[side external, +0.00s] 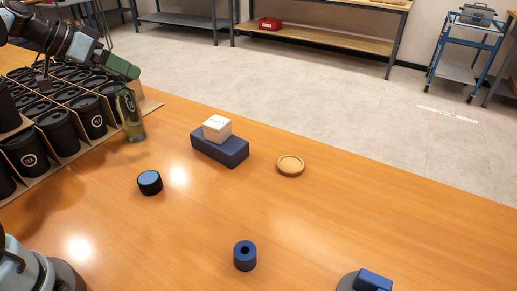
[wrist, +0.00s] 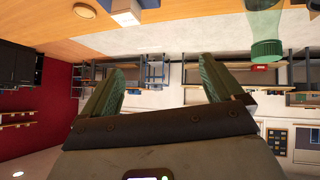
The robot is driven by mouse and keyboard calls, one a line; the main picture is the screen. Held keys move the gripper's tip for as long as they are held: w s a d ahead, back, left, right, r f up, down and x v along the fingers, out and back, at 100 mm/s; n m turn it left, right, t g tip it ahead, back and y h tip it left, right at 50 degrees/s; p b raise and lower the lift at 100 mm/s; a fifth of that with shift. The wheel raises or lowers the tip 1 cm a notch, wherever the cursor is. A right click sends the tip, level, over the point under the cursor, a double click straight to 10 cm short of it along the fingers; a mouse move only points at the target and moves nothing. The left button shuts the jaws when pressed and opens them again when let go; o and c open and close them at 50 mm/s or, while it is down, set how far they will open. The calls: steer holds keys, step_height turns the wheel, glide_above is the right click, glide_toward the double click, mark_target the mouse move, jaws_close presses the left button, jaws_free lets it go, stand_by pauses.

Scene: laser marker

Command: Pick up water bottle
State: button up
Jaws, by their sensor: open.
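The water bottle (side external: 132,117) is clear and greenish and stands upright on the wooden table, at the right edge of the tray of black cups. In the wrist view the bottle (wrist: 265,20) with its green cap (wrist: 266,49) shows upside down at the upper right, outside the jaws and to their right. My gripper (side external: 124,68) has green fingers and hangs just above the bottle top in the side view. In the wrist view my gripper (wrist: 162,67) has its fingers spread wide with nothing between them. The bottle's left side is close to the cups.
Black cups (side external: 57,130) in a cardboard tray crowd the left. A blue block (side external: 220,149) with a white box (side external: 217,127), a round wooden dish (side external: 290,165), a black-and-blue cylinder (side external: 149,182) and a blue ring (side external: 245,256) stand on the table. The table's right part is mostly clear.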

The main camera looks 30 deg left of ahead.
steer(key=a+m+t, duration=0.1)
steer(key=a+t, duration=0.3)
steer(key=a, duration=1)
glide_toward(126, 104)
steer(key=w+a+f, duration=0.2)
steer(key=w+f, duration=0.1)
steer(key=w, duration=0.1)
steer(key=shift+m, duration=0.3)
steer(key=x, duration=0.7)
steer(key=shift+w+d, duration=0.1)
steer(key=c, duration=1.7)
steer(key=shift+r, duration=0.1)
jaws_close()
steer(key=shift+r, duration=0.1)
